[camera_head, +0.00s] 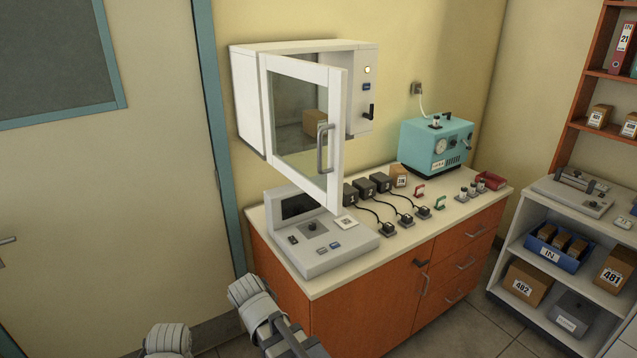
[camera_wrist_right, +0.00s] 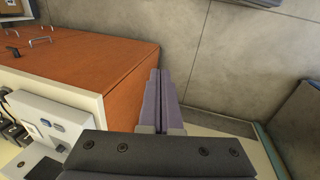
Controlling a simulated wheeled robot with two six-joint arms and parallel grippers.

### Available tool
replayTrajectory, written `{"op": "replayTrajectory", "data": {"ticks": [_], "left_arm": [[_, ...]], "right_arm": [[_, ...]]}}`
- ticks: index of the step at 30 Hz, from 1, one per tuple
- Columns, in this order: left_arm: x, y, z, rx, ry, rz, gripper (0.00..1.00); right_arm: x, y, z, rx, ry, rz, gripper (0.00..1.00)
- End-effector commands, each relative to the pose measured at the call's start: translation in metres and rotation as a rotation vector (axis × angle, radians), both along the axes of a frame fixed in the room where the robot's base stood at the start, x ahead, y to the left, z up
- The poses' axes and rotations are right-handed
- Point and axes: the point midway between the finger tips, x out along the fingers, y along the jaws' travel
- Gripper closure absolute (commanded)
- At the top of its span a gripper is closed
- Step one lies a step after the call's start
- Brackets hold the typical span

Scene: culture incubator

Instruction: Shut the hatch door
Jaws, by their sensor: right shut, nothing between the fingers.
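The hatch door (camera_head: 336,135) is a white-framed glass panel on the wall-mounted incubator cabinet (camera_head: 361,60). It stands open, hinged at the left, with its free right edge swung out over the counter. A grey vertical handle (camera_head: 322,148) sits near that free edge. A brown box shows behind the glass. My right gripper (camera_wrist_right: 158,88) shows in the right wrist view, shut and empty, beside the orange counter side and above the floor, apart from the door. My left gripper is not in view.
A grey control console (camera_head: 325,262) stands on the counter below the door. Several black units with cables, small vials and a teal machine (camera_head: 438,147) stand further right. A shelf unit (camera_head: 571,215) is at the right. Floor is clear before the counter.

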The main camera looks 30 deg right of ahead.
Motion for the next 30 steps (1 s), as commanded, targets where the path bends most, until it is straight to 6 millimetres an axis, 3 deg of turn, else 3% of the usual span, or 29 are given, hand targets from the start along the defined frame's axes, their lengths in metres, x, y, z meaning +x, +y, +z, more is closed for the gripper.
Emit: {"op": "replayTrajectory", "data": {"ticks": [1, 3, 9, 13, 18, 24, 30], "left_arm": [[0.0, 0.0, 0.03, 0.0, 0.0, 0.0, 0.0], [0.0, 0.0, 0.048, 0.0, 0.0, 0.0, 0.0], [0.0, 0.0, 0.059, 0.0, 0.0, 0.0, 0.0], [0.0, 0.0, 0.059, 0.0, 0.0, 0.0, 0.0], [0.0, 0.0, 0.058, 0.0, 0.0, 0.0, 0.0], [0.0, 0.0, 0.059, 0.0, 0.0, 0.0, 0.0], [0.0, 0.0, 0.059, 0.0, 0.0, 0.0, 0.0]], "right_arm": [[0.009, -0.013, 0.033, -0.055, -0.002, -0.006, 1.0], [0.019, -0.033, 0.06, -0.168, -0.004, -0.007, 1.0], [0.048, -0.073, 0.119, -0.551, -0.014, 0.013, 1.0], [0.068, -0.079, 0.165, -0.816, -0.04, 0.023, 1.0], [0.086, -0.067, 0.226, -1.111, -0.095, 0.016, 1.0], [0.092, -0.051, 0.266, -1.288, -0.142, -0.001, 1.0], [0.092, -0.049, 0.273, -1.32, -0.151, -0.005, 1.0]]}}
